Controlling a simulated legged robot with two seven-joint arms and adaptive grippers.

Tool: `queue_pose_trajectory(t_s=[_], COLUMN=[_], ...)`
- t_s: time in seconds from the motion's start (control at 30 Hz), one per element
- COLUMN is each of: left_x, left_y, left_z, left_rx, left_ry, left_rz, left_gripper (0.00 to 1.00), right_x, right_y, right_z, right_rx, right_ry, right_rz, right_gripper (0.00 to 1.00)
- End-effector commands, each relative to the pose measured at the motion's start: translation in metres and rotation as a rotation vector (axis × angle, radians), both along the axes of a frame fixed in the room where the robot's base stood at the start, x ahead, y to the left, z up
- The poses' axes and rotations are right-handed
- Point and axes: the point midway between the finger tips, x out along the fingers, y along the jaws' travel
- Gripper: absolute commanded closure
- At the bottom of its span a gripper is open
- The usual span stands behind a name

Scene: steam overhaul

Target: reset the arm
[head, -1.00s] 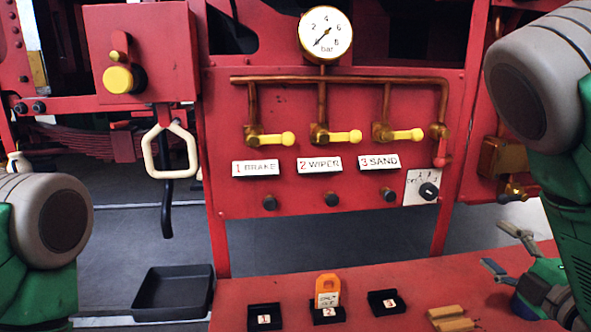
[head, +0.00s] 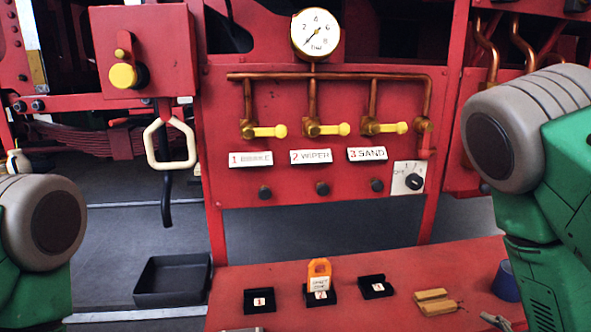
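My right arm (head: 545,170) comes in at the right edge, over the right end of the red bench. Only a grey fingertip of my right gripper (head: 495,321) shows at the bottom edge; its opening is hidden. My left arm (head: 45,225) is at the lower left edge. A small grey piece (head: 242,329) at the bottom edge may be a tip of my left gripper; the rest is out of the picture. I see nothing held in either gripper.
The red bench (head: 390,268) carries numbered black holders, an orange tag (head: 319,271) in the middle one, a brass-coloured block (head: 436,301) and a blue object (head: 507,282) beside my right arm. Behind stands the valve panel (head: 300,100) with a gauge. A black tray (head: 172,281) is left.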

Motion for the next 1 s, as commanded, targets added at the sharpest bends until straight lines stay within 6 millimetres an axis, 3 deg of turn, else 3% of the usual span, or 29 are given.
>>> queue_pose_trajectory(t_s=[0.1,0.23,0.4,0.5,0.6,1.0], left_x=[0.000,0.000,0.000,0.000,0.000,0.000], left_y=[0.000,0.000,0.000,0.000,0.000,0.000], left_z=[-0.003,-0.005,-0.007,-0.007,-0.007,-0.007], left_rx=[0.000,0.000,0.000,0.000,0.000,0.000], left_ry=[0.000,0.000,0.000,0.000,0.000,0.000], left_rz=[0.000,0.000,0.000,0.000,0.000,0.000], left_gripper=[1.00,1.00,1.00,1.00,1.00,1.00], right_x=[-0.041,-0.107,-0.185,-0.212,-0.225,-0.226], right_y=[0.014,0.039,0.071,0.083,0.089,0.089], right_z=[-0.063,-0.128,-0.173,-0.182,-0.186,-0.186], right_rx=[0.153,0.323,0.455,0.488,0.503,0.503], right_ry=[0.211,0.481,0.753,0.844,0.887,0.889], right_rz=[-0.137,-0.346,-0.587,-0.677,-0.721,-0.723], right_gripper=[0.44,0.44,0.44,0.44,0.44,0.44])
